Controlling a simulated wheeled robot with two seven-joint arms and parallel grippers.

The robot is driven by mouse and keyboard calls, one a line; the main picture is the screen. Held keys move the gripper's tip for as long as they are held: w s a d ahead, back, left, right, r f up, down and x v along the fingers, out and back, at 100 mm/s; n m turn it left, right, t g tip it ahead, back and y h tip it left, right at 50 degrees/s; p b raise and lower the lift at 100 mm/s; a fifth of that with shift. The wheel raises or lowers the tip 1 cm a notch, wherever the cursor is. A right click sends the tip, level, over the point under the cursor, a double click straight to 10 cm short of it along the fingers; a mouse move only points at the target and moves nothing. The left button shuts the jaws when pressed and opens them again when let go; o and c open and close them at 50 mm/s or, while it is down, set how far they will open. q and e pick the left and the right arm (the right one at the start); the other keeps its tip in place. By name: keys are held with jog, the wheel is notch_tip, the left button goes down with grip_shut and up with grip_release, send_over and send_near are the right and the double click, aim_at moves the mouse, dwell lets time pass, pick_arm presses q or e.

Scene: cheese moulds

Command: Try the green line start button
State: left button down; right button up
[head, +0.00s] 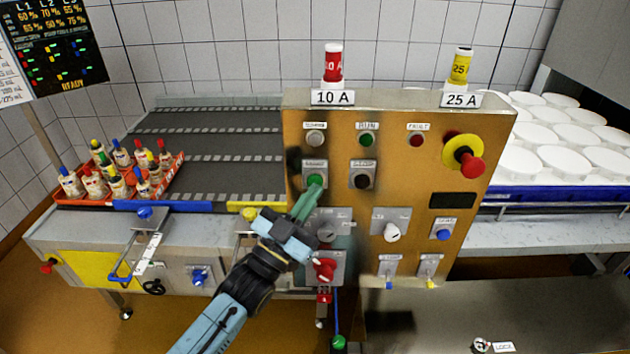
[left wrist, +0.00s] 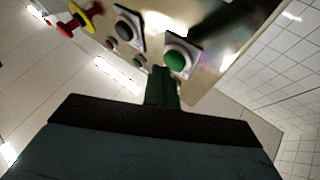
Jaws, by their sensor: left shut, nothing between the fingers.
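The green start button (head: 315,180) sits in a square plate on the left side of the tan control panel (head: 345,235), and it also shows in the left wrist view (left wrist: 178,61). My left gripper (head: 311,193) is shut with nothing between its fingers. Its fingertips are just below the button in the head view. In the left wrist view the fingertips (left wrist: 162,76) are close to the button's lower left edge. I cannot tell whether they touch it. The gripper hides part of the panel below the button. My right gripper is not in view.
A black button (head: 362,181) is right of the green one. A grey knob (head: 326,233) and a red switch (head: 325,270) are below. A red emergency stop (head: 471,165) is at the upper right. A bottle crate (head: 173,180) stands on the belt at left.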

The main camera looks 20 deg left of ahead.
pick_arm(q)
jog(key=shift+s+d, duration=0.1)
jog(key=shift+s, duration=0.3)
jog(key=shift+s, duration=0.1)
jog(key=s+p, duration=0.1)
jog(key=s, duration=0.1)
jog(key=s+d+p, duration=0.1)
jog(key=s, duration=0.1)
jog(key=shift+s+d, duration=0.2)
jog(key=shift+s, duration=0.1)
dwell(0.6)
